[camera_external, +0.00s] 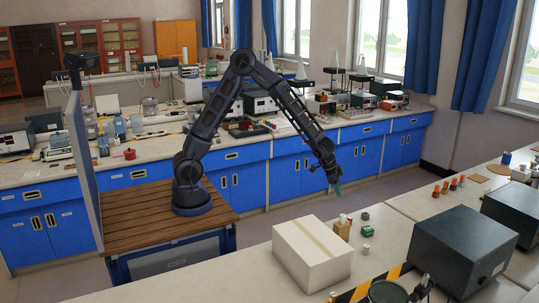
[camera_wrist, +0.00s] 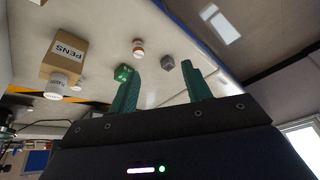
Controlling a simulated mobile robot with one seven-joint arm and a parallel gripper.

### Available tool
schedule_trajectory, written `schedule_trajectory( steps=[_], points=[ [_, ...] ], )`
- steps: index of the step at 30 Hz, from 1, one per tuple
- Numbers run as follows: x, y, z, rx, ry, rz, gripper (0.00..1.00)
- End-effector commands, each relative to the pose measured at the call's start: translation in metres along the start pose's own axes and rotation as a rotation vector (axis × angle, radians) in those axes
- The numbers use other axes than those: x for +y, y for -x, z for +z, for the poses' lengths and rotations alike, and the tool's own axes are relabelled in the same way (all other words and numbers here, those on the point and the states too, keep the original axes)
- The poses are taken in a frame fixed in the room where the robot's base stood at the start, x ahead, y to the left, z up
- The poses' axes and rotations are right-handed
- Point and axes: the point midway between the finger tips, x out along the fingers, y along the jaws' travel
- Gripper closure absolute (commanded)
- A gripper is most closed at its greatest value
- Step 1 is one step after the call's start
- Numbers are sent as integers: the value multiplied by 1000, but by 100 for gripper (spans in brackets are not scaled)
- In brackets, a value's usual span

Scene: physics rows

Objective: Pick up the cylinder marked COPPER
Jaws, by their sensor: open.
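One with an orange-brown band (camera_wrist: 138,47) stands apart on the light bench; a white one with dark lettering (camera_wrist: 57,85) is beside the PENS box. I cannot read COPPER on either. In the external view a small pale cylinder (camera_external: 367,232) is on the bench near the white box; which one it is I cannot tell. My gripper (camera_external: 337,187) is above and behind the bench's edge, pointing down. Its two green fingers (camera_wrist: 163,64) are apart with nothing held between them.
A tan PENS box (camera_wrist: 70,52), a green block (camera_wrist: 123,73) and a grey cube (camera_wrist: 167,62) sit near the cylinders. A large white box (camera_external: 312,254) stands left of them in the external view. A dark instrument (camera_external: 455,248) stands to the right.

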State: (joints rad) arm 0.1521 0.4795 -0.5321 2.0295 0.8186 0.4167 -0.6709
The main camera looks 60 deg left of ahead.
Motion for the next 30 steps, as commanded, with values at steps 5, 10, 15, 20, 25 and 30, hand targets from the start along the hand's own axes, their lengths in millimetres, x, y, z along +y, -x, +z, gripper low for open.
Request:
schedule_trajectory(
  steps=[5,10,15,20,25,30],
  points=[
    [34,-33,-9,9,-18,68,51],
    [46,-46,-12,15,-21,94,51],
    [49,-64,-12,13,-22,97,51],
    [51,-86,-13,14,-22,96,51],
    [52,-99,-13,15,-23,96,51],
    [51,-108,-12,13,-21,96,51]
  ],
)
